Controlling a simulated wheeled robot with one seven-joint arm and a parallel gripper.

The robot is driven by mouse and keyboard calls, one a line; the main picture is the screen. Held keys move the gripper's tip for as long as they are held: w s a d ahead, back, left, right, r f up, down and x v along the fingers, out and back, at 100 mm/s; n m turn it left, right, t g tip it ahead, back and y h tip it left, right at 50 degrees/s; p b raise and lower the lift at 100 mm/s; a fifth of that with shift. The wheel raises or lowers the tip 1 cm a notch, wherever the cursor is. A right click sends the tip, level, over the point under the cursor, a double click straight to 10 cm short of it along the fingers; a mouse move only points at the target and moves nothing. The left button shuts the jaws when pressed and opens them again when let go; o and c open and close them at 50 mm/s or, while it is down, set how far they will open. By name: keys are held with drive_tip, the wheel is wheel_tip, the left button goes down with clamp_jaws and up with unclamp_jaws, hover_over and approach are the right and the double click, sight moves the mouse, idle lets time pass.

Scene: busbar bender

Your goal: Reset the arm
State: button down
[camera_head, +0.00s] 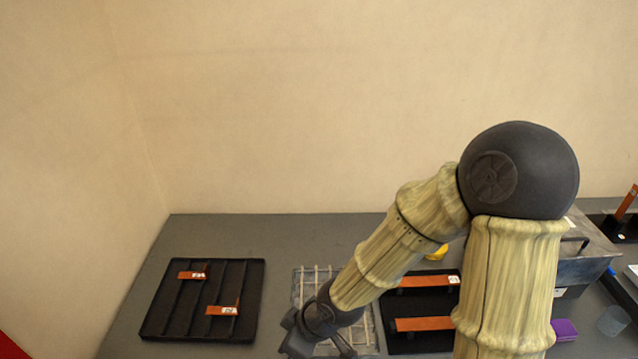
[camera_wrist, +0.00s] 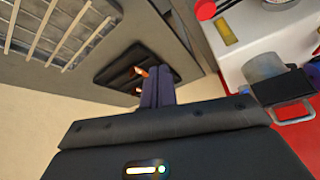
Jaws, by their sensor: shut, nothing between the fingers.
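My arm reaches down and to the left across the head view, and its dark wrist end (camera_head: 320,315) hangs over the front of the grey table. My gripper (camera_wrist: 157,72) shows in the wrist view as two dark purple fingers pressed together. They are shut with nothing between them. In the head view the fingertips cannot be made out.
A black slotted tray (camera_head: 180,325) with orange bars stands left on the table (camera_head: 290,235). A wire rack (camera_head: 303,275) lies partly behind my arm. Another black tray (camera_head: 435,342) holds orange bars. A grey metal box (camera_head: 585,265) stands right. A white machine (camera_wrist: 285,30) shows in the wrist view.

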drive_tip(key=d+r+m+h, duration=0.2)
drive_tip(key=d+m, duration=0.4)
drive_tip(key=d, duration=0.4)
drive_tip(key=d+r+m+h, duration=0.3)
drive_tip(key=d+m, duration=0.4)
drive_tip(key=d, duration=0.4)
drive_tip(key=shift+w+r+t, duration=0.3)
drive_tip(key=shift+r+t, duration=0.1)
drive_tip(key=shift+r, duration=0.3)
drive_tip(key=shift+d, duration=0.1)
